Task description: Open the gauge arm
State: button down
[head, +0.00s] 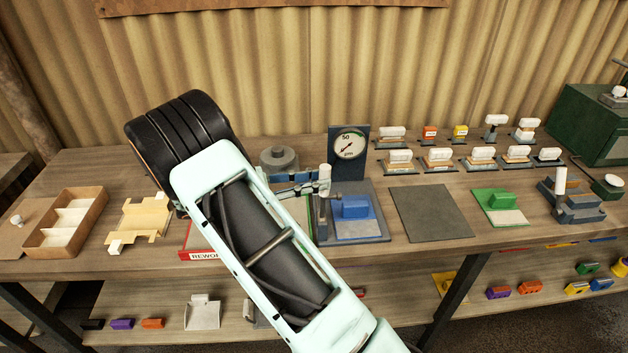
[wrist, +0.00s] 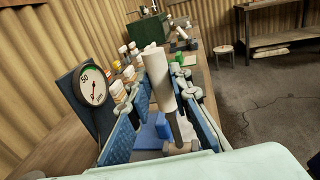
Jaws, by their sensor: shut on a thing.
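The gauge stand has a round dial (head: 349,144) on a dark blue upright plate, with a blue block (head: 356,207) on its grey base. The dial also shows at the left of the wrist view (wrist: 93,86). The gauge arm carries a white cylindrical handle (wrist: 158,72), which stands slightly tilted between my blue finger pads in the wrist view. My gripper (head: 318,184) is shut on this handle at the left side of the stand. The handle's top (head: 324,172) shows just past the fingers. My arm hides some of the bench to the left of the stand.
A grey mat (head: 430,212) and a green fixture (head: 495,203) lie to the right. Several white-topped pieces stand in rows behind. A grey round part (head: 279,160) stands behind my gripper. A wooden tray (head: 68,222) is far left. The mat is bare.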

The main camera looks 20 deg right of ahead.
jog(key=shift+a+f, duration=0.15)
jog(key=shift+a, duration=0.05)
dwell(0.5)
jog(key=c, duration=2)
grip_release()
jog(key=shift+c, duration=0.2)
jog(key=a, duration=1.2)
jog(key=shift+w, duration=0.45)
